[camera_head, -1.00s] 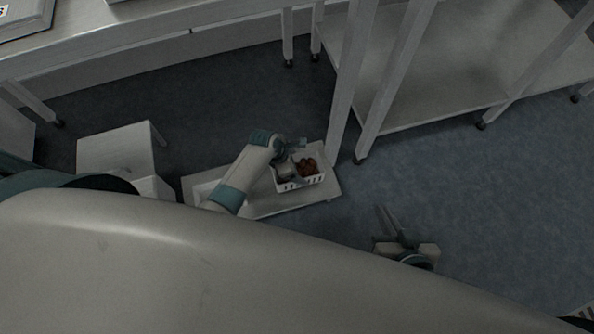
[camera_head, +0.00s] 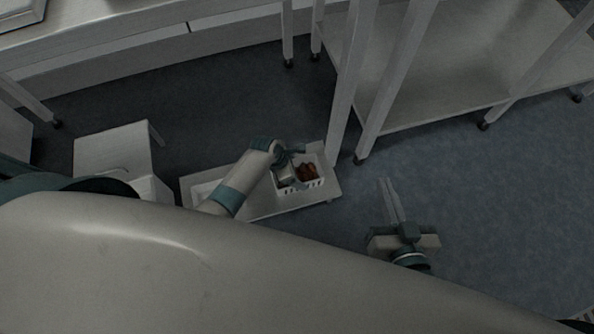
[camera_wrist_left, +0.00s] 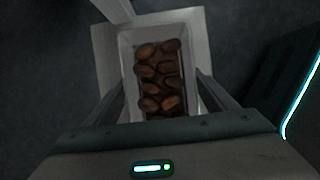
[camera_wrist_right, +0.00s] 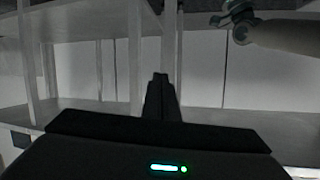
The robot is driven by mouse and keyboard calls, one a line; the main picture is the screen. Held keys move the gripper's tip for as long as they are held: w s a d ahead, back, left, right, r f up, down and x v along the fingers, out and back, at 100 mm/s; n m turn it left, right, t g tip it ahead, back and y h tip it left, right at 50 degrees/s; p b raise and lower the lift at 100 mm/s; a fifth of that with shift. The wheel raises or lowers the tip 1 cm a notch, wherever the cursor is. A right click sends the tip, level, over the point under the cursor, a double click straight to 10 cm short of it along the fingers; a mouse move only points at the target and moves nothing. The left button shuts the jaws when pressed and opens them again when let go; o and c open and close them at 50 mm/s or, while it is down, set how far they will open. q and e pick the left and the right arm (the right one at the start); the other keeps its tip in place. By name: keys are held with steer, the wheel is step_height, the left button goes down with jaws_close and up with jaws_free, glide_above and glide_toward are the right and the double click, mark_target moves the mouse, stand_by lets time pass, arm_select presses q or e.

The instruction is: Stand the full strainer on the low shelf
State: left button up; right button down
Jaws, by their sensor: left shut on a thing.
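The strainer (camera_head: 316,184) is a white slotted basket filled with brown dates (camera_head: 308,171). My left gripper (camera_head: 290,176) reaches down over it and is shut on it. In the left wrist view the strainer (camera_wrist_left: 127,60) lies between the two fingers, with several dates inside. The low shelf (camera_head: 255,208) is a pale board close to the floor. The strainer is over its right part; I cannot tell whether its base touches the board. My right gripper (camera_head: 388,187) is empty and away to the right over the floor, its fingers together in the right wrist view (camera_wrist_right: 161,85).
A tall pale rack (camera_head: 440,85) with legs stands right behind the low shelf; one leg comes down close to the shelf's right end. A white box-like stand (camera_head: 112,150) is at the left. A long counter (camera_head: 150,30) runs along the back. The floor at right is clear.

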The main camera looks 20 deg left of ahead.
arm_select(q)
steer(key=o, duration=1.4)
steer(key=shift+r, duration=0.15)
steer(key=shift+s+r, duration=0.1)
steer(key=shift+a+r+p, duration=0.2)
steer(key=shift+r+p, duration=0.15)
steer(key=shift+r, duration=0.1)
steer(key=p+v, duration=0.2)
steer(key=v, duration=0.2)
steer(key=shift+s+a+r, duration=0.1)
steer(key=shift+s+r, duration=0.05)
steer(key=shift+r, duration=0.2)
steer(key=shift+p+v, duration=1.1)
steer(key=shift+v, duration=1.9)
arm_select(e)
steer(key=s+d+f+g+h, duration=0.2)
steer(key=s+d+f+g, duration=0.4)
steer(key=f+g, duration=0.1)
steer(key=shift+s+f+h, duration=0.35)
steer(key=shift+f+h, duration=0.05)
arm_select(q)
steer(key=shift+s, duration=0.1)
